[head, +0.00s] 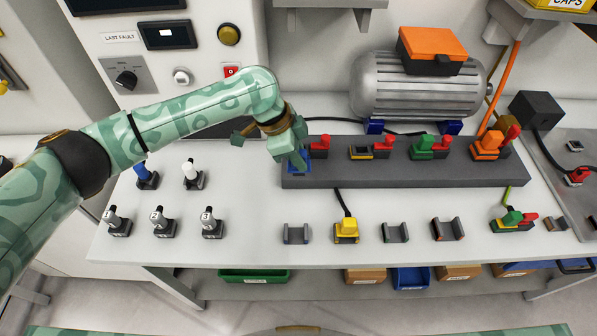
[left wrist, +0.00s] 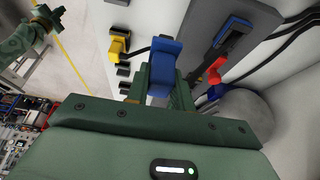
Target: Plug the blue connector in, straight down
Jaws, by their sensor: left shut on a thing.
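My left gripper (head: 298,160) is over the left end of the dark grey socket block (head: 400,172), fingers pointing down. It is shut on the blue connector (left wrist: 163,65), which sits between the green fingers in the left wrist view. In the head view the fingers mostly hide the connector. A blue-edged socket (left wrist: 232,30) shows on the block in the wrist view, with a red lever (left wrist: 215,70) by it. Whether the connector touches a socket, I cannot tell. My right gripper (left wrist: 45,20) seems to show small at the wrist view's upper left; its opening is unclear.
Orange (head: 487,146) and green (head: 422,147) connectors stand in the block. A yellow connector (head: 346,229) sits in a front holder, near empty holders (head: 296,233). A grey motor (head: 420,88) is behind the block. Several levered switches stand at left; the table between is clear.

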